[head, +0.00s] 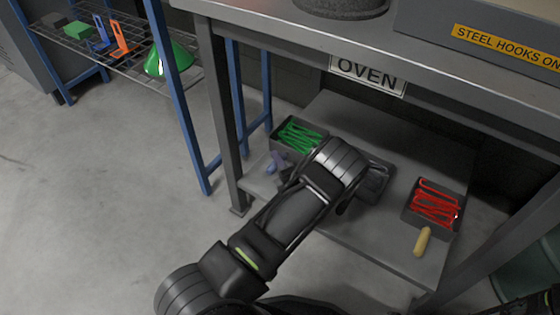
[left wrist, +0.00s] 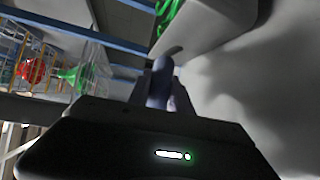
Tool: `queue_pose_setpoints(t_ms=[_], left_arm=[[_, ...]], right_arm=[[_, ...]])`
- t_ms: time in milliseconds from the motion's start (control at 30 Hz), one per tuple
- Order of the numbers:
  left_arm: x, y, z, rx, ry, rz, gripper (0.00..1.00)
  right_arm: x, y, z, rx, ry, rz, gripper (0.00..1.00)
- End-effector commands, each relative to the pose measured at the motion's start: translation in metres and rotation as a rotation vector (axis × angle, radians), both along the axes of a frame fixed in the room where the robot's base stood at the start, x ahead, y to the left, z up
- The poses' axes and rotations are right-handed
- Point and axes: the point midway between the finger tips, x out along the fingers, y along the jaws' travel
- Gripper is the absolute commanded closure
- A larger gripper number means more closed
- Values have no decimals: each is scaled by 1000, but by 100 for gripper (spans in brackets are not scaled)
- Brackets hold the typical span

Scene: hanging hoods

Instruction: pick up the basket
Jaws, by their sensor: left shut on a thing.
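A dark grey basket (head: 322,133) with green hooks in it sits at the left end of the low shelf under the table. Its grey wall also shows at the top of the left wrist view (left wrist: 205,32). A grey-purple handle (head: 274,161) sticks out at its near side. My left gripper (head: 284,174) is shut on this handle, which shows between the fingers in the left wrist view (left wrist: 159,84). My forearm hides part of the shelf. My right gripper is not in view.
A second basket (head: 408,216) holds red hooks and has a yellow handle (head: 422,241). A dark basket (head: 377,184) stands between, partly hidden. The tabletop (head: 440,75) is above, with a grey leg (head: 222,115) at left. A wire rack (head: 125,60) stands further left.

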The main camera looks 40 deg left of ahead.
Motion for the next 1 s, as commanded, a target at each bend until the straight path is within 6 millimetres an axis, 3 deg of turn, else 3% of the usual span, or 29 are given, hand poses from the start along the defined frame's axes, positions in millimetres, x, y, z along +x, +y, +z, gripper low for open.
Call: queue_pose_setpoints(t_ms=[33,200,400,1000], left_arm=[[1,0,17,3,-7,-1,100],[1,0,50,3,-7,-1,100],[1,0,77,4,-7,0,100],[1,0,81,3,-6,0,100]], right_arm=[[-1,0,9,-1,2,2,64],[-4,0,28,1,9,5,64],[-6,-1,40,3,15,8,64],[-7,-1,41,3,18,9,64]])
